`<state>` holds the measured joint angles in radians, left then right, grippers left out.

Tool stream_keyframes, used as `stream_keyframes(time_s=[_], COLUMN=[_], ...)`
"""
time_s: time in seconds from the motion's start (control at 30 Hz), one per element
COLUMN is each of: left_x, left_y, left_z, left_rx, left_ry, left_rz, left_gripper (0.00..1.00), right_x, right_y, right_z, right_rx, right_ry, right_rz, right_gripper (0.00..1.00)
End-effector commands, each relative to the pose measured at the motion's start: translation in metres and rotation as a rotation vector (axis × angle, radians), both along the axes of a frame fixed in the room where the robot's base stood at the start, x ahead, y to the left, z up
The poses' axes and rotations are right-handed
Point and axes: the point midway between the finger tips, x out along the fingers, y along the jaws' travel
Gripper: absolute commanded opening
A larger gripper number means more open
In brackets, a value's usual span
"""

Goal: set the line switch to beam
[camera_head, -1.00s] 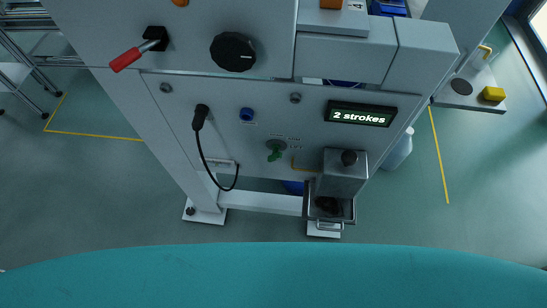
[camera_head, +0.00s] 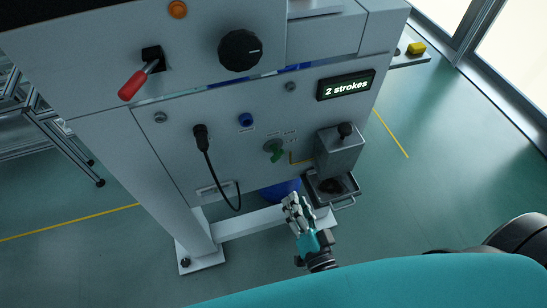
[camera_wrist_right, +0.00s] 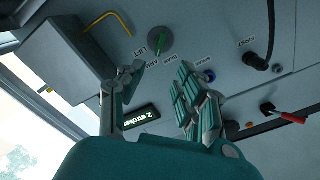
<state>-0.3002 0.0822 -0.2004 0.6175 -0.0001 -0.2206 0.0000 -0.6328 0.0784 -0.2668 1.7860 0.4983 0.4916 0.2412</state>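A green rotary switch (camera_head: 273,150) on the grey panel, with small labels around it, looks like the line switch; the labels are too small to read in the head view. In the right wrist view the green switch (camera_wrist_right: 160,42) has labels beside it, among them "LIFT" and "ARM"; the others are hard to read. My right gripper (camera_head: 293,204) is below the switch, apart from the panel. In the right wrist view the gripper (camera_wrist_right: 162,76) has its fingers spread with nothing between them. My left gripper is not in view.
A metal box with a black knob (camera_head: 345,130) and tray (camera_head: 340,197) is right of the switch. A blue button (camera_head: 246,120), a plugged cable (camera_head: 207,155), a black dial (camera_head: 240,50), a red-handled lever (camera_head: 133,84) and a "2 strokes" display (camera_head: 346,86) surround it.

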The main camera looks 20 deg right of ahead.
Motion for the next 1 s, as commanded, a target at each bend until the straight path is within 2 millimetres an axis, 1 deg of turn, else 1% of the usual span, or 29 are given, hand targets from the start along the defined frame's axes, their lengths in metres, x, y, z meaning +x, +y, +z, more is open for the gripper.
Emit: stream_keyframes(time_s=[0.03, 0.1, 0.2, 0.27, 0.5, 0.6, 0.7, 0.8, 1.0], left_x=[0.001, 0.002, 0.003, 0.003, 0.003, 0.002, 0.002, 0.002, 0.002], left_y=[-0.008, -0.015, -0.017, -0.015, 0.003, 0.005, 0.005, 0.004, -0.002], left_z=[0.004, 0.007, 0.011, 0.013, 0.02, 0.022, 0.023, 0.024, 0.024], left_rx=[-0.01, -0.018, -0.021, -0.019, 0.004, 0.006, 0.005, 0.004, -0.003], left_ry=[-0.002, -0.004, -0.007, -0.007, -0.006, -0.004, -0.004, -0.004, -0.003], left_rz=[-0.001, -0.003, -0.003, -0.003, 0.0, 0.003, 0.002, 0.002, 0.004], left_gripper=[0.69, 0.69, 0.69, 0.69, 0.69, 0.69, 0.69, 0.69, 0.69], right_x=[0.011, 0.025, 0.048, 0.061, 0.112, 0.13, 0.143, 0.152, 0.158], right_y=[0.0, 0.001, 0.002, 0.003, 0.004, 0.005, 0.005, 0.006, 0.006], right_z=[0.004, 0.003, 0.004, 0.003, 0.002, 0.002, 0.001, 0.0, 0.0], right_rx=[0.0, -0.001, 0.0, 0.0, -0.002, -0.001, -0.001, -0.001, -0.001], right_ry=[-0.006, -0.004, -0.004, -0.003, -0.001, -0.001, 0.001, 0.002, 0.001], right_rz=[-0.001, -0.001, -0.001, 0.0, 0.001, 0.001, 0.001, 0.001, 0.001], right_gripper=[0.35, 0.35, 0.35, 0.35, 0.35, 0.35, 0.35, 0.35, 0.35])
